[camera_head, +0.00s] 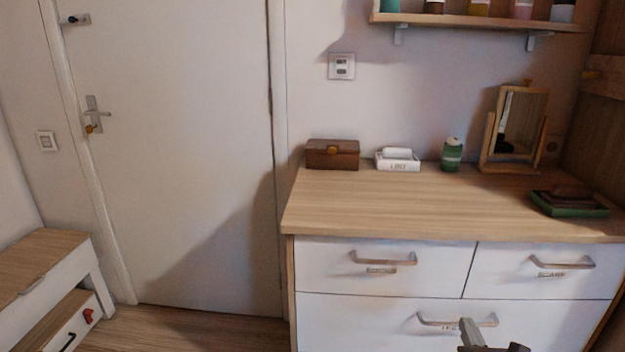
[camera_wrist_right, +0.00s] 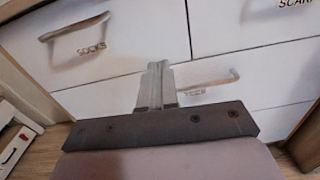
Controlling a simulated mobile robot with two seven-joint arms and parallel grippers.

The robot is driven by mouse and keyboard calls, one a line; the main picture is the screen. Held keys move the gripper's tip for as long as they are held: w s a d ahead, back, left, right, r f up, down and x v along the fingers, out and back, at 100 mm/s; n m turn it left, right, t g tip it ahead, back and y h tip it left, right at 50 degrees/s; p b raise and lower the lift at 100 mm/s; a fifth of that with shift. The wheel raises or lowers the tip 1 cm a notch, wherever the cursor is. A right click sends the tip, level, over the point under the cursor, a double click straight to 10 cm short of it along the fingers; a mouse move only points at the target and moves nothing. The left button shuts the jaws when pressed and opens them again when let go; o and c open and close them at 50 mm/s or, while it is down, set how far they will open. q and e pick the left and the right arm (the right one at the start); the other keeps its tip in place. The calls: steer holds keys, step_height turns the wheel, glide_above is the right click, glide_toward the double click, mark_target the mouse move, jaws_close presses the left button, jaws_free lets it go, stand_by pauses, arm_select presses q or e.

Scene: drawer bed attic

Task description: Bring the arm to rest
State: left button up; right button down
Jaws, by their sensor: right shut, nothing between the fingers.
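My right gripper (camera_head: 467,326) shows at the bottom of the head view, in front of the lower drawer of the white dresser. Its fingers are shut with nothing between them. In the right wrist view the closed fingers (camera_wrist_right: 155,72) point toward the lower drawer front, beside its metal handle (camera_wrist_right: 208,84). I cannot tell whether they touch the handle. The lower drawer handle (camera_head: 457,321) also shows in the head view. All the dresser drawers I see look closed. My left gripper is not in view.
The dresser top (camera_head: 400,205) holds a brown box (camera_head: 332,154), a white dish (camera_head: 397,160), a green jar (camera_head: 452,155), a mirror (camera_head: 520,127) and a green tray (camera_head: 569,205). A white door (camera_head: 180,150) and a low bench (camera_head: 45,262) stand left. Floor (camera_head: 200,328) between is clear.

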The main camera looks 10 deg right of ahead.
arm_select(q)
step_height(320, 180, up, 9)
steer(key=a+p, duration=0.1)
steer(key=p, duration=1)
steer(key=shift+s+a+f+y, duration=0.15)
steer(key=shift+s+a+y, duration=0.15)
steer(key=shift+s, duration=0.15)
arm_select(e)
steer(key=s+a+m+g+y, duration=0.3)
steer(key=s+a+m, duration=0.5)
steer(key=m, duration=0.7)
steer(key=s+a+f+m+g+y, duration=0.1)
steer(key=s+a+m+g+y, duration=0.2)
steer(key=s+a+m, duration=0.6)
steer(key=shift+s+a+f+m+g, duration=0.3)
steer(key=shift+s+m, duration=1.25)
steer(key=shift+m, duration=1.55)
steer(key=shift+d+r, duration=0.1)
steer(key=shift+d, duration=0.05)
